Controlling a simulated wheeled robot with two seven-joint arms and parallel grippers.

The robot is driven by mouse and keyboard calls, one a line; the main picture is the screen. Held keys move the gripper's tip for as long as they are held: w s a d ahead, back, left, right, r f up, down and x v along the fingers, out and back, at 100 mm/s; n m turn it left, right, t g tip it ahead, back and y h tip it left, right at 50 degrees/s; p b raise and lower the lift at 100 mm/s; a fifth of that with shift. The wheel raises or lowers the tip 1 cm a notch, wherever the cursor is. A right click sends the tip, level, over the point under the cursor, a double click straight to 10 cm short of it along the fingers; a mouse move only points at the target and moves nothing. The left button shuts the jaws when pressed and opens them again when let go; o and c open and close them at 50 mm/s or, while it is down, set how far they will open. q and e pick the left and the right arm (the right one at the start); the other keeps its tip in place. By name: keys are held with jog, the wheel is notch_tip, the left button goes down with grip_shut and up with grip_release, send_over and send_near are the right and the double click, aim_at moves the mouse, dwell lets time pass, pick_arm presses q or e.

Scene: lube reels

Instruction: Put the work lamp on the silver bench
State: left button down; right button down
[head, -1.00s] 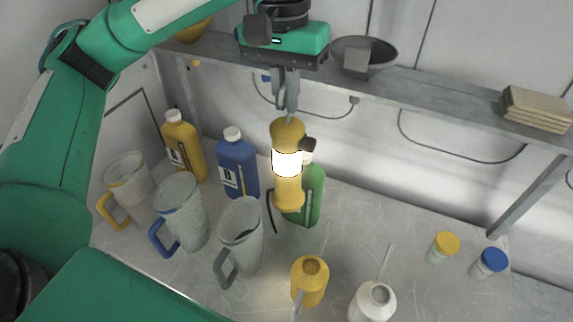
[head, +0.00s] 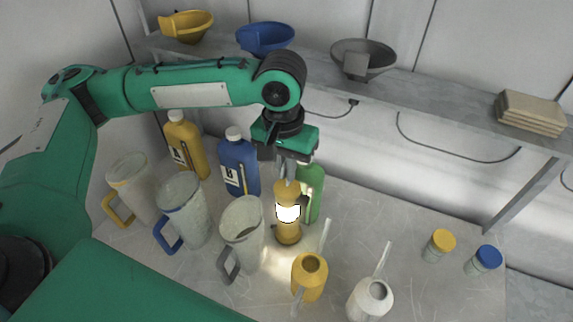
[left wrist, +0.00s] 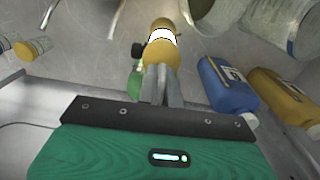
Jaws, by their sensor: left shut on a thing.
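The work lamp (head: 288,229) is a yellow cylinder with a bright white band. My left gripper (head: 286,180) is shut on the top of the lamp and holds it upright. The lamp's base is low over the silver bench (head: 385,222), lighting the surface around it; I cannot tell whether it touches. In the left wrist view the lamp (left wrist: 162,46) is between the fingertips (left wrist: 160,73), extending away from them. My right gripper is not in view.
A green bottle (head: 313,190) stands close behind the lamp, and a clear jug with a grey handle (head: 243,232) to its left. A yellow oil can (head: 310,278) and a white can (head: 370,300) are in front. Two small jars (head: 440,245) stand right. A shelf (head: 430,95) runs behind.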

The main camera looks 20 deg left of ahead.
pick_arm(q)
jog(key=shift+f, duration=0.1)
jog(key=c, duration=1.7)
grip_release()
jog(key=shift+c, duration=0.2)
jog(key=shift+o, duration=0.9)
jog(key=r, duration=0.5)
jog(key=r+b, duration=0.1)
jog(key=r, duration=0.5)
jog(key=shift+a, duration=0.2)
jog(key=shift+r, duration=0.55)
